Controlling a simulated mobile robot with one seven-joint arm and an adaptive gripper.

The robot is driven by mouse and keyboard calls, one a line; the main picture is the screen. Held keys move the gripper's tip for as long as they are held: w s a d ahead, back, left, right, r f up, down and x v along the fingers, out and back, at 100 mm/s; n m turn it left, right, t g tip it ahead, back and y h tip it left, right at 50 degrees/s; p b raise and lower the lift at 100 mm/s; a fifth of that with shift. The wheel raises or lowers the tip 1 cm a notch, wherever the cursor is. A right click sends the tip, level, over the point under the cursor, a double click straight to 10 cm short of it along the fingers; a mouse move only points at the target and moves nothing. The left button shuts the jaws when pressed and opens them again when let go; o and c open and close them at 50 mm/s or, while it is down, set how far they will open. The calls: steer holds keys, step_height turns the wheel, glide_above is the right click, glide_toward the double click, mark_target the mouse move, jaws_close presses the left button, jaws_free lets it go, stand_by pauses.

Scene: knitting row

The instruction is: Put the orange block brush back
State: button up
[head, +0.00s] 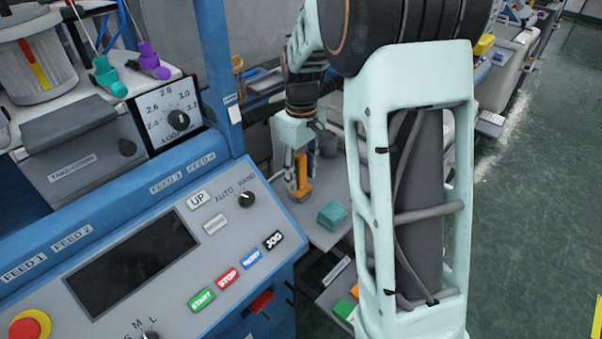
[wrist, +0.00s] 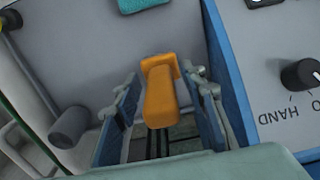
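The orange block brush (head: 301,188) is low at the small grey shelf (head: 322,238) beyond the control panel. In the wrist view the orange brush (wrist: 160,98) lies between the two fingers of my gripper (wrist: 164,108), with a gap showing on each side. My gripper (head: 298,170) points down over the shelf in the head view, open around the brush. I cannot tell whether the brush's underside rests on the shelf.
A teal block (head: 332,214) lies on the shelf right of the brush. The blue-edged control panel (head: 170,245) stands close on the left, its HAND knob (wrist: 301,74) near my gripper in the wrist view. A lower tray holds a green item (head: 343,307). Green floor (head: 540,200) lies clear right.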

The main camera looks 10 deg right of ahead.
step_height(320, 180, up, 12)
steer(key=shift+r+p, duration=0.2)
steer(key=shift+p, duration=0.15)
steer(key=shift+d+f, duration=0.1)
stand_by(0.4)
